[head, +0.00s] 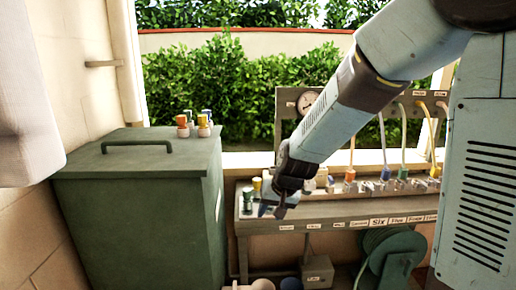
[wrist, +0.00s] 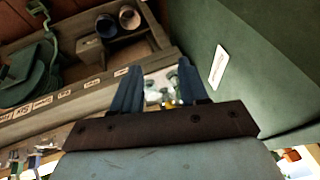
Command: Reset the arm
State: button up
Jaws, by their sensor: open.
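My gripper (head: 276,208) is at the left end of the labelled shelf in the head view, pointing down. Its two blue fingers are apart in the wrist view (wrist: 158,74). Small clear bottles with green and yellow parts (wrist: 168,86) show between and beyond the fingers there; I cannot tell how far below they are. In the head view a green-capped bottle (head: 247,201) stands just left of my gripper, with a yellow-capped one (head: 257,184) behind it. Nothing is seen held. My arm reaches down from the upper right.
A green lidded box (head: 130,200) stands close on the left, with several small capped bottles (head: 184,128) on its lid. The shelf (head: 345,210) carries hose fittings (head: 388,176) to the right. A pressure gauge (head: 306,102) is behind; a hose reel (head: 392,255) is below.

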jog(key=s+d+r+t+h, duration=0.1)
jog(key=s+d+r+h, duration=0.2)
jog(key=s+d+r, duration=1.3)
jog(key=s+d, duration=0.4)
jog(key=shift+r+t, duration=0.3)
jog(key=shift+t, duration=0.1)
